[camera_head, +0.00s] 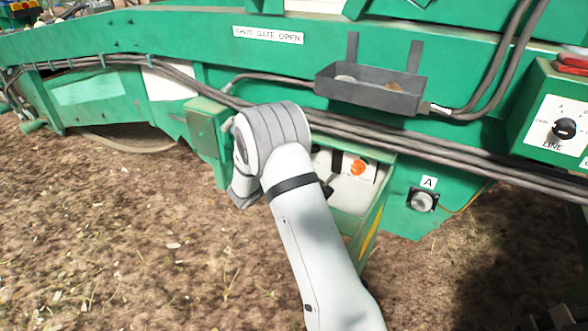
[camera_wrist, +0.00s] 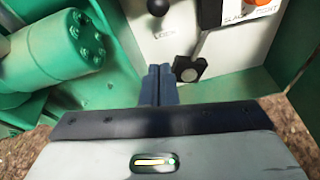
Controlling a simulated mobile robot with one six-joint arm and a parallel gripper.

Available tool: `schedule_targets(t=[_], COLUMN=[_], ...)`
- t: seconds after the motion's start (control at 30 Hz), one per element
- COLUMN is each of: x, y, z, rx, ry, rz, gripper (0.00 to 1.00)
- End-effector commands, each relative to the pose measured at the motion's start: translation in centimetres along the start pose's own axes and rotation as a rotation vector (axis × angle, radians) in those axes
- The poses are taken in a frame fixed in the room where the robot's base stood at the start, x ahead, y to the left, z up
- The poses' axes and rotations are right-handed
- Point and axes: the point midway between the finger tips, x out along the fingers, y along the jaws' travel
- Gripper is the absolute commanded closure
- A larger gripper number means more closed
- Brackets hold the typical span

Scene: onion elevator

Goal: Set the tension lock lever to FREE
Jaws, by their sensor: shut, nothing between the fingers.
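A white panel (camera_wrist: 225,45) on the green machine fills the upper right of the wrist view, and the same white panel (camera_head: 350,187) shows in the head view beside my arm. A black ball knob (camera_wrist: 157,6) is at the panel's top left. Below it, a dark lever with a block-like end (camera_wrist: 190,68) sits close to the right of my fingertips. I cannot tell which of these is the tension lock lever, and no FREE label is readable. My gripper (camera_wrist: 160,72) is shut and empty in front of the panel; whether it touches the lever is unclear. My arm hides it in the head view.
An orange knob (camera_head: 358,167) is on the panel's right. Green cylinders (camera_wrist: 65,50) stand left of my gripper. Cables (camera_head: 440,155) run above the panel. A grey tray (camera_head: 368,96) hangs higher, and a LINE selector box (camera_head: 552,125) is at the right.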

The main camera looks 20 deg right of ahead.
Motion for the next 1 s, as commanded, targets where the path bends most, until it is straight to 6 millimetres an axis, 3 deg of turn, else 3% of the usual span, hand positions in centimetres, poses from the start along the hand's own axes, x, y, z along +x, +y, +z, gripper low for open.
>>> schedule_targets(t=[0.1, 0.23, 0.77, 0.87, 1.0], x=[-1.8, -2.8, -3.1, -3.5, -5.5], y=[0.1, 0.0, -0.2, -0.9, -4.3], z=[0.1, 0.2, 0.3, 1.9, 6.6], rx=[-0.001, 0.000, 0.004, 0.046, 0.211], ry=[0.002, 0.001, 0.002, 0.009, 0.044], rz=[0.001, 0.000, -0.005, -0.035, -0.153], gripper=[1.00, 1.00, 1.00, 1.00, 1.00])
